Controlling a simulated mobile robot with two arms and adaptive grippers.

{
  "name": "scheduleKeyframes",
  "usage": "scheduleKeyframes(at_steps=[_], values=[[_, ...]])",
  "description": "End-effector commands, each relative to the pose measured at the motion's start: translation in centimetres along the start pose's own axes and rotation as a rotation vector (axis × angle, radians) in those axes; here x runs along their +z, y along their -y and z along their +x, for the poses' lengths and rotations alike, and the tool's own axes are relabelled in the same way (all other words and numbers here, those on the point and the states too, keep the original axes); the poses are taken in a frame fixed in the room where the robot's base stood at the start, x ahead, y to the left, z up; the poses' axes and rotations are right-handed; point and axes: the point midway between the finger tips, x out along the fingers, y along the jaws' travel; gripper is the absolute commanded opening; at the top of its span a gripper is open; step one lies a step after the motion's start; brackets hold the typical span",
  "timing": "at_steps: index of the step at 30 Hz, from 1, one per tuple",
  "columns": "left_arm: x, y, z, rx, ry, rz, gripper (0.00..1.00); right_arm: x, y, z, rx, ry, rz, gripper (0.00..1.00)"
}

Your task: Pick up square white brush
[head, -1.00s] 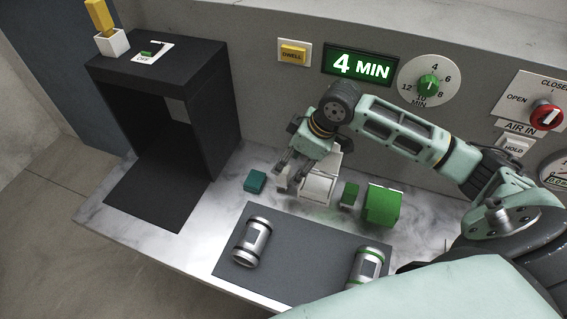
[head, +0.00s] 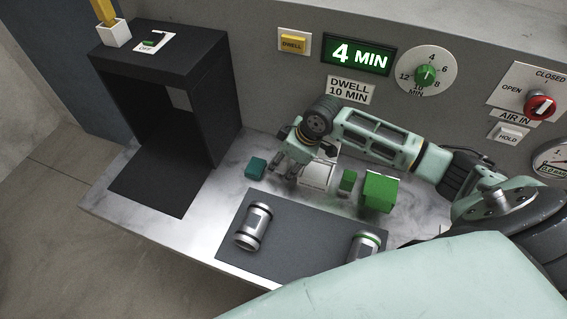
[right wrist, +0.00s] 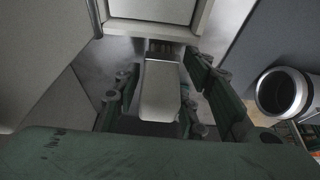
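In the right wrist view a pale block with a dark bristle-like strip at its far end, seemingly the square white brush (right wrist: 160,92), lies between the fingers of my right gripper (right wrist: 163,78). The fingers stand apart on either side with narrow gaps; I see no clear contact. In the head view my right gripper (head: 283,170) points down over the counter, left of a white box (head: 317,177). The brush is hidden there behind the fingers or cannot be made out. My left gripper is not in view.
A teal block (head: 255,168) lies left of the gripper. A small green block (head: 347,181) and a larger green box (head: 379,192) stand to the right. Two metal cylinders (head: 254,227) (head: 363,249) lie on a dark mat (head: 300,250) in front. A black open housing (head: 215,105) stands left.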

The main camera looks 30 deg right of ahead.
Motion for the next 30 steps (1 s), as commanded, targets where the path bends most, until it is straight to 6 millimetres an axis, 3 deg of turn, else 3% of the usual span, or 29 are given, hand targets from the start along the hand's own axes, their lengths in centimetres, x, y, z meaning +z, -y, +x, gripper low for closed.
scheduleKeyframes(at_steps=[11,23,30], values=[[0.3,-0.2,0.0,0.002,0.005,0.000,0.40,0.0,0.0,0.0,0.000,0.000,0.000,0.02],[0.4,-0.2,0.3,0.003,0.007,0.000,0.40,-0.3,-0.1,-0.7,0.002,-0.003,-0.001,0.01],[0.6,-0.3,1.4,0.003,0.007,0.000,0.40,-1.6,-0.1,-3.7,0.004,-0.005,-0.003,0.01]])
